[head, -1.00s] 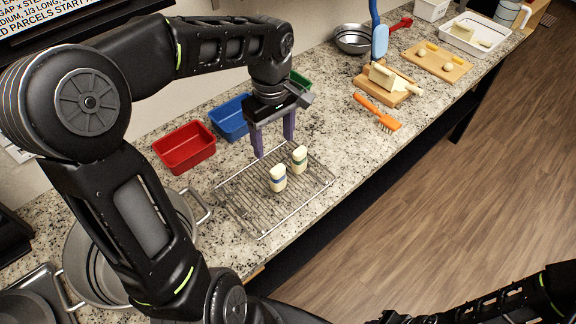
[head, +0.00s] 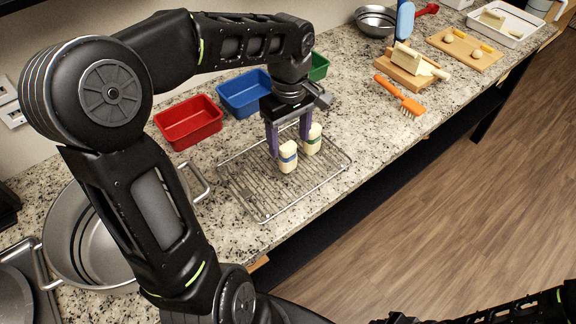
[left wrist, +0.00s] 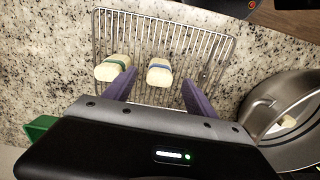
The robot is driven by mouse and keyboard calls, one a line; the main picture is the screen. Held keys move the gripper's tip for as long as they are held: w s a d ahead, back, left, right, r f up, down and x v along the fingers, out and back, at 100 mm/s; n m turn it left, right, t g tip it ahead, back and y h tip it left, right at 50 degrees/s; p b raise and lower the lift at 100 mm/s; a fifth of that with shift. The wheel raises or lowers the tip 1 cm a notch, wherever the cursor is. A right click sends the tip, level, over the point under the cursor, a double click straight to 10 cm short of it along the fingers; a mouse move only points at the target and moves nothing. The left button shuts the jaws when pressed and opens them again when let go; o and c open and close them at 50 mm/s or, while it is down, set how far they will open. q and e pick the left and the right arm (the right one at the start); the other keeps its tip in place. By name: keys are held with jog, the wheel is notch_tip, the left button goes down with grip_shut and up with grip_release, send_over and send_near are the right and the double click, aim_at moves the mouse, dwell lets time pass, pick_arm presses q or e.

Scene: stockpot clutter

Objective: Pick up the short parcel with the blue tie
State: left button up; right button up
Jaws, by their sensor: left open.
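The short cream parcel with the blue tie (head: 288,160) stands on a wire rack (head: 245,195). A similar parcel with a green tie (head: 312,141) stands just behind it to the right. My left gripper (head: 289,142) is open, its purple fingers pointing down close to the parcels. In the left wrist view, the blue-tied parcel (left wrist: 159,73) shows between the open fingers (left wrist: 160,80), and the green-tied parcel (left wrist: 112,68) lies outside the left finger. I cannot tell whether a finger touches either parcel.
Red (head: 188,122), blue (head: 244,92) and green (head: 319,67) bins stand behind the rack. A large stockpot (head: 72,250) stands at left, partly hidden by my arm. An orange brush (head: 400,95) and a board with a pale block (head: 407,72) lie to the right.

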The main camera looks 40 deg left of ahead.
aim_at(289, 147)
pick_arm(q)
jog(key=shift+f, duration=1.25)
jog(key=shift+f, duration=0.1)
jog(key=shift+f+p, duration=0.3)
jog(key=shift+p, duration=0.1)
jog(key=f, duration=0.2)
jog(key=f+p, duration=0.1)
jog(key=f, duration=0.1)
jog(key=shift+a+f, duration=0.2)
jog(key=shift+f, duration=0.05)
jog(key=shift+c, duration=0.5)
grip_shut()
